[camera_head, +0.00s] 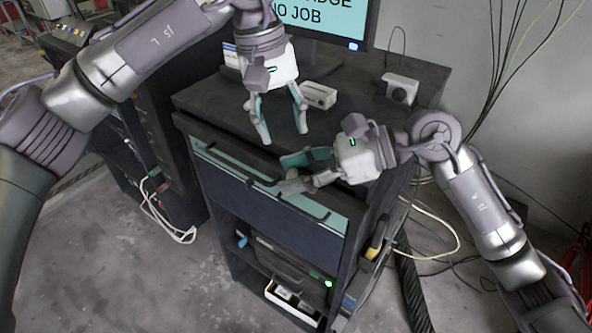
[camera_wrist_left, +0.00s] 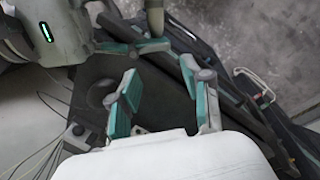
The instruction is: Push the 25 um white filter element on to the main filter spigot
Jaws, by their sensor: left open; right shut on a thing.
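My right gripper (camera_head: 292,174) reaches in from the right at the cabinet's front top edge. It is shut on a small pale piece (camera_head: 293,173), mostly hidden by the fingers. In the left wrist view a pale beige cylinder (camera_wrist_left: 155,18) shows at the top edge, beside the right gripper's teal finger. I cannot tell if this is the white filter element. My left gripper (camera_head: 284,132) is open and empty, pointing down above the cabinet top; its spread fingers also show in the left wrist view (camera_wrist_left: 162,75). I cannot make out the filter spigot.
The dark cabinet top (camera_head: 205,95) carries a monitor (camera_head: 318,22), a small white box (camera_head: 319,95) and a grey-white device (camera_head: 400,88). A drawer front with a long handle (camera_head: 240,168) lies below the right gripper. Cables (camera_head: 440,245) hang at the right. Floor in front is clear.

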